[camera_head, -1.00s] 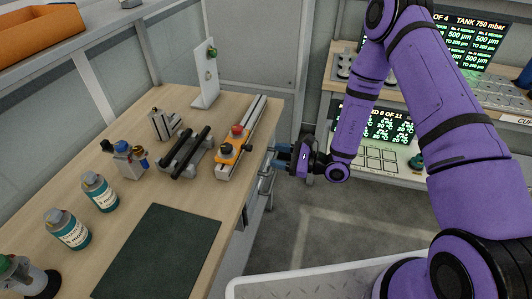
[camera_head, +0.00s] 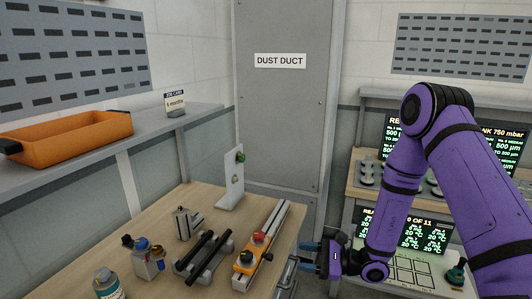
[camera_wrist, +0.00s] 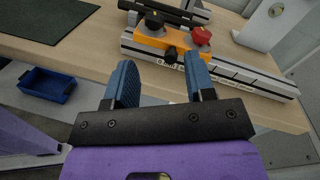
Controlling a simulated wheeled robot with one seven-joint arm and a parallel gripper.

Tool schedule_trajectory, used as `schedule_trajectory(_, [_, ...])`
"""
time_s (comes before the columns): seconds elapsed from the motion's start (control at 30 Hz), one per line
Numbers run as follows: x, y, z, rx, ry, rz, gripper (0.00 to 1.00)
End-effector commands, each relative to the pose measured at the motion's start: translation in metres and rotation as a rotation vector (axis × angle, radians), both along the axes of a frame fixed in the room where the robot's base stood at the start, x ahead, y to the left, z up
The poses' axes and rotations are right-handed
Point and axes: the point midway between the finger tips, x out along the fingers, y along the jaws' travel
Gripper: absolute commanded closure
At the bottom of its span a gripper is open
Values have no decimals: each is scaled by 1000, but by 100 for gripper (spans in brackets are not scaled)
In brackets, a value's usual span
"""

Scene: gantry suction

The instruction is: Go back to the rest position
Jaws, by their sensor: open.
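My gripper (camera_head: 308,256) is open and empty, at the right edge of the wooden bench (camera_head: 205,196) in the head view. In the wrist view my gripper (camera_wrist: 163,82) shows two blue fingers spread apart with nothing between them. Beyond the fingers lies a grey rail with an orange block (camera_wrist: 172,42) carrying a red knob and a black knob. The same orange block (camera_head: 245,262) shows on the bench left of my gripper in the head view. My purple arm reaches in from the right.
A stand with two black bars (camera_head: 204,255), an upright plate with a green knob (camera_head: 232,180) and a bottle (camera_head: 107,285) are on the bench. An orange tray (camera_head: 70,135) sits on the left shelf. A panel with screens (camera_head: 410,228) stands behind my arm.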

Motion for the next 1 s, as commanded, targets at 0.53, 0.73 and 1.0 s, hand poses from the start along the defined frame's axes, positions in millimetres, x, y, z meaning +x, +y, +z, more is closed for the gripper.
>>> schedule_trajectory(0.53, [-65, -12, 148, -282, -297, 449, 50])
schedule_trajectory(0.73, [-96, -26, 185, -435, -405, 576, 50])
schedule_trajectory(1.0, [-136, -53, 226, -676, -554, 705, 50])
